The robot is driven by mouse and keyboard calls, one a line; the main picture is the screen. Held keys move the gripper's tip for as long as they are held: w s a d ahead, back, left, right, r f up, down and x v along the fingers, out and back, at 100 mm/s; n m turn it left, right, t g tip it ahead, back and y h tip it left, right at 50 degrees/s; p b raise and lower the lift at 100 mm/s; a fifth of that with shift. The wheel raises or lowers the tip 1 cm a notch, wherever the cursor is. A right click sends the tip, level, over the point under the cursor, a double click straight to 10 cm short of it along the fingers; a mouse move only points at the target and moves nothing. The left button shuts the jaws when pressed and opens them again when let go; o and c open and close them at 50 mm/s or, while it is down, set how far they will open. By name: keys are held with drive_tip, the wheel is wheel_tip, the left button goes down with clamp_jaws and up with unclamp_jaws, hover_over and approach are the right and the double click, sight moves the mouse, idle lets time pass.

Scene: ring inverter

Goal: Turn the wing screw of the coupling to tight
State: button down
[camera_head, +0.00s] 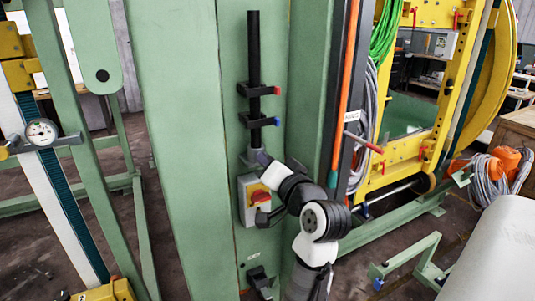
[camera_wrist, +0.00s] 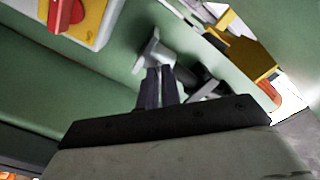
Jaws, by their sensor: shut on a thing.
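The coupling (camera_head: 249,157) is a grey fitting at the foot of a black upright pipe (camera_head: 254,55) on the green column in the head view. My gripper (camera_head: 264,158) reaches it from the right. In the wrist view, the two dark fingers of my gripper (camera_wrist: 160,72) are close together at a grey metal piece (camera_wrist: 150,50), which I take to be part of the coupling. The fingers are shut on the wing screw, which they mostly hide. I cannot tell its turn angle. A dark part lies just right of the fingers in the wrist view.
Clamps with red (camera_head: 276,90) and blue (camera_head: 276,121) ends hold the pipe above. Cables and an orange tube (camera_head: 346,75) run to the right.

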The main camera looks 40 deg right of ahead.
drive_tip(key=shift+m+p, duration=1.6)
drive_tip(key=shift+m, duration=3)
drive_tip(key=c, duration=1.6)
unclamp_jaws()
drive_tip(key=b+v, duration=0.3)
drive_tip(key=v, duration=1.1)
drive_tip(key=shift+b, duration=0.4)
drive_tip(key=shift+d, duration=0.1)
